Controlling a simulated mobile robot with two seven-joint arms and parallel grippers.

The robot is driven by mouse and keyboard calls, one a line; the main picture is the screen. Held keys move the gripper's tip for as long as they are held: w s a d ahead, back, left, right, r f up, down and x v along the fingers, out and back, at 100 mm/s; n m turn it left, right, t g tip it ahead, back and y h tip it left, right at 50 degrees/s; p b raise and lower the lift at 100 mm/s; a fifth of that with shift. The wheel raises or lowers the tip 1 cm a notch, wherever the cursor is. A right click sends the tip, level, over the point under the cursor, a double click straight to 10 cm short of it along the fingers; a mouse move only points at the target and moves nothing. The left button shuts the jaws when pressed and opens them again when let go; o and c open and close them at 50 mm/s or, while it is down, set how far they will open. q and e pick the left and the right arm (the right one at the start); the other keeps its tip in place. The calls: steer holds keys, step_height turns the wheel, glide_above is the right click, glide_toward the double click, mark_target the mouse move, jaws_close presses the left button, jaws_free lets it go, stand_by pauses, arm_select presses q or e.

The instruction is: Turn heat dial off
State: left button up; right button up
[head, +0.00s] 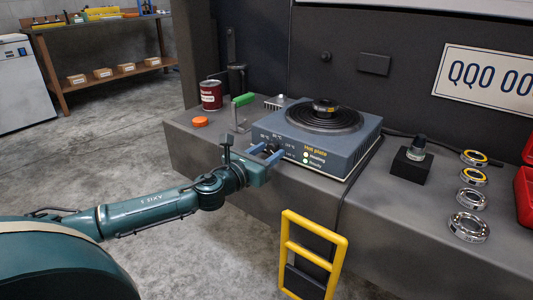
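The hot plate (335,150) is a blue-grey box on the grey bench, with dark round rings on top. Its front carries the label "Hot plate", a yellowish "Heating" light, a greenish "Ready" light and temperature marks. The dark heat dial (270,147) is at the left of this front face and is partly hidden by my gripper. My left gripper (268,152) is at the dial, its two blue-grey fingers apart with the dial between or just beyond them. I cannot tell whether they touch it. My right gripper is out of view.
A dark ring-shaped part (325,106) sits on the plate. A green-handled tool (243,100), an orange cap (200,122) and a red can (211,95) stand left. A black block (411,165) and metal bearings (468,227) lie right. A yellow frame (314,252) stands in front.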

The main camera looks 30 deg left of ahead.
arm_select(q)
steer(key=c, duration=0.8)
